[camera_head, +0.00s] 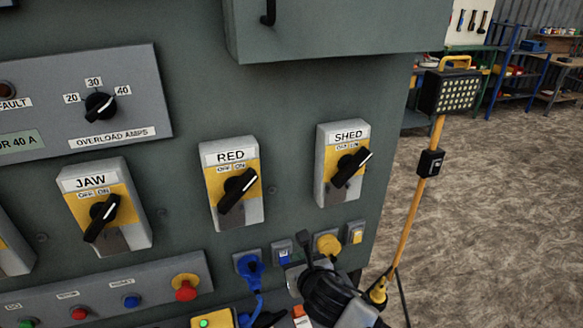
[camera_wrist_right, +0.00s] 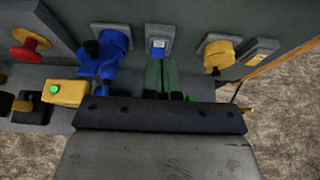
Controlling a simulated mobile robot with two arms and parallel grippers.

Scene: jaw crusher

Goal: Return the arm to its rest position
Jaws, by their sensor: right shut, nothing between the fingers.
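My right gripper (camera_head: 305,241) is low in the head view, in front of the lower right part of the grey-green control panel (camera_head: 292,95). It is shut and empty. I cannot tell whether the tips touch the panel. My left gripper is not in view.
Rotary switches JAW (camera_head: 103,217), RED (camera_head: 238,190) and SHED (camera_head: 350,167) stick out above my gripper. A blue plug (camera_head: 250,268) and a yellow socket (camera_head: 327,244) flank it. A work lamp (camera_head: 449,92) on a yellow pole stands right; open floor (camera_head: 500,220) lies beyond.

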